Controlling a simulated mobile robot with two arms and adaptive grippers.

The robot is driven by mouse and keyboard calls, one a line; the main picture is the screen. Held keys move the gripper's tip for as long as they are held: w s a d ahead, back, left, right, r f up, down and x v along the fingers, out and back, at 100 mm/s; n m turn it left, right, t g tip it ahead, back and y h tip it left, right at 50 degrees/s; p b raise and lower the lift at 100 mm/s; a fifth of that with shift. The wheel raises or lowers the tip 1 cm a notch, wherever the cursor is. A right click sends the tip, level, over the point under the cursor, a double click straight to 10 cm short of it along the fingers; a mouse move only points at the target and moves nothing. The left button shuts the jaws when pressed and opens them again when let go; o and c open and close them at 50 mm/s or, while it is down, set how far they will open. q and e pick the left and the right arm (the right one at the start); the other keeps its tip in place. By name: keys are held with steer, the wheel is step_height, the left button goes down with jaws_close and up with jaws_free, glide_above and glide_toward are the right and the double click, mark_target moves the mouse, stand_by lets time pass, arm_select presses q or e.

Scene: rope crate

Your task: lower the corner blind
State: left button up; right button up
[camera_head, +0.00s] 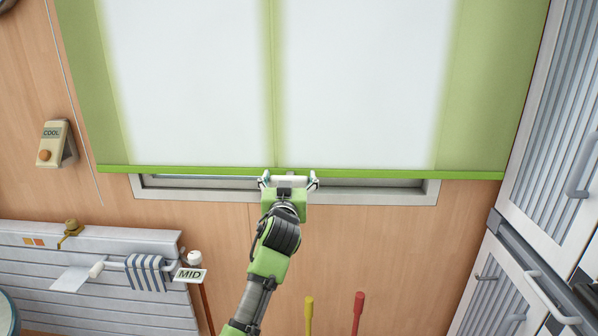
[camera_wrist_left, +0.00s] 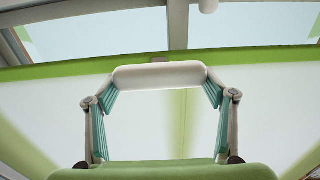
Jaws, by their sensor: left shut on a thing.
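The green blind (camera_head: 490,80) hangs over the window in the head view, with two pale, bright panels showing through it. Its bottom bar (camera_head: 400,172) lies level near the lower window frame. My left gripper (camera_head: 289,182) is at the middle of that bar, shut on a white pull handle (camera_head: 288,182). In the left wrist view the handle (camera_wrist_left: 160,76) lies crosswise between the fingertips of the left gripper (camera_wrist_left: 160,80), with the blind (camera_wrist_left: 60,74) behind it. My right gripper is not in view.
A strip of window frame (camera_head: 180,193) shows below the bar. A COOL box (camera_head: 54,145) is on the wood wall at left. Louvred cabinets (camera_head: 555,130) stand at right.

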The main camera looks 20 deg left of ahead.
arm_select(q)
step_height(320, 180, down, 18)
steer(key=b, duration=1.2)
steer(key=shift+f, duration=0.15)
steer(key=shift+d+f, duration=0.1)
steer(key=o, duration=1.6)
steer(key=shift+r, duration=0.2)
steer(key=shift+v, duration=3.75)
steer(key=shift+f, duration=0.1)
